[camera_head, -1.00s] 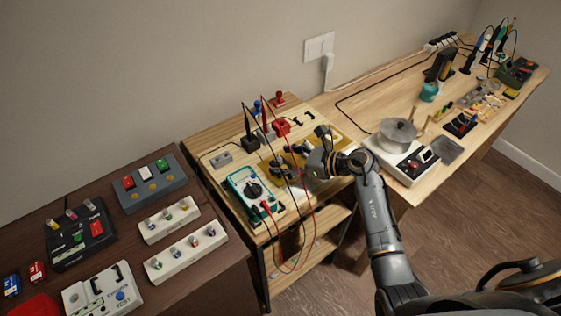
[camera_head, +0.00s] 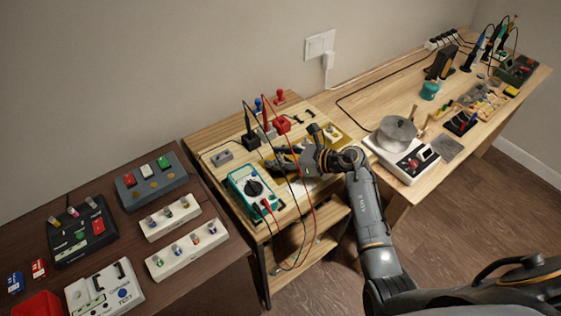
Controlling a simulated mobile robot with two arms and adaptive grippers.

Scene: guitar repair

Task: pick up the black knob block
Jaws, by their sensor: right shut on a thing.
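My right gripper (camera_head: 276,162) is low over the small wooden bench, above the gold tray and just behind the multimeter. Its fingers are shut on a small dark thing, taken as the black knob block. The dark fingers hide nearly all of it, so its shape and any gap beneath it cannot be told. The gold tray (camera_head: 347,139) shows around my wrist, with small pale parts on it. My left gripper is not in view.
The teal multimeter (camera_head: 253,188) stands close in front of my gripper, with thin black and red leads hanging across it. Black (camera_head: 250,141) and red (camera_head: 282,124) blocks stand behind. A white scale (camera_head: 404,160) with a pan is to the right.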

